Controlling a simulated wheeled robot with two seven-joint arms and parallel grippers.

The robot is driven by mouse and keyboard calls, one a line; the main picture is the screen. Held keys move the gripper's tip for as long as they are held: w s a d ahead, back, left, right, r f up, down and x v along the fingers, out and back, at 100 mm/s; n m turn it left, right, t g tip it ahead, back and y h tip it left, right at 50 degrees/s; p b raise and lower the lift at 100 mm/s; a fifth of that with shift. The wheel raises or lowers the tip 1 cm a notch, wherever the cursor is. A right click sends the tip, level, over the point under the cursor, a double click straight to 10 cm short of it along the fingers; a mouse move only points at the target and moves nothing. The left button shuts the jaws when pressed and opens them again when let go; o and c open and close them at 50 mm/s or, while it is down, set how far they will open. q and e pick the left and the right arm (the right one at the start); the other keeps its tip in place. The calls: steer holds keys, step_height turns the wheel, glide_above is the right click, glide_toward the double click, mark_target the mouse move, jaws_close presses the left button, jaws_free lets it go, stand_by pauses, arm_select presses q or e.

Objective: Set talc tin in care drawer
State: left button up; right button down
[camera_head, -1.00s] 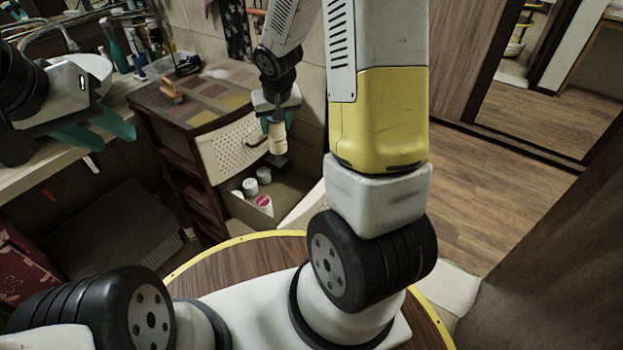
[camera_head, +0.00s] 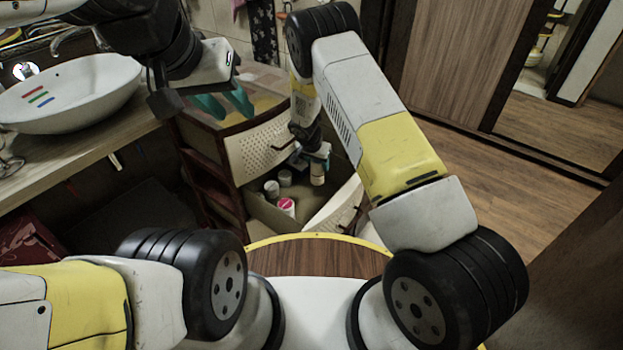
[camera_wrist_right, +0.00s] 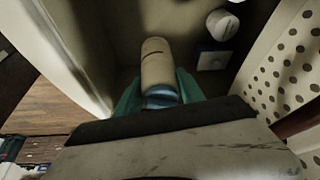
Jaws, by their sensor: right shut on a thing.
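The talc tin appears to be the cream cylinder (camera_head: 317,175) in my right gripper (camera_head: 318,158). In the right wrist view the tin (camera_wrist_right: 156,65) sits between the teal fingers of the right gripper (camera_wrist_right: 158,92), which are shut on its blue-banded end. The care drawer (camera_head: 322,225) is pulled open, and the tin hangs over or within its right rear part. I cannot tell whether it touches the drawer floor. My left gripper (camera_head: 222,104) is open and empty, with its teal fingers apart, above the cabinet top.
A white basin (camera_head: 70,92) is on the counter at left. Drawer floor around the tin looks clear.

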step_height(320, 180, down, 10)
steer(key=shift+a, duration=0.1)
stand_by(0.4)
steer(key=c, duration=0.7)
jaws_free()
steer(key=shift+f, duration=0.1)
steer(key=v, duration=1.2)
steer(key=shift+w, duration=0.15)
step_height(320, 180, up, 28)
steer(key=y, duration=0.2)
glide_above(314, 176)
steer(key=s+d, duration=0.9)
steer(key=s+d+r+n, duration=0.1)
steer(key=s+d+r, duration=0.1)
steer(key=s+r, duration=0.3)
steer(key=s+d+r+n+t+y, duration=0.1)
steer(key=s+r, duration=0.4)
steer(key=s, duration=0.6)
steer(key=s+d+r+n+t+y, duration=0.1)
steer(key=s+d+r+n, duration=0.2)
steer(key=s+r, duration=0.2)
steer(key=s, duration=0.3)
steer(key=shift+s+d, duration=0.2)
steer(key=shift+s, duration=0.2)
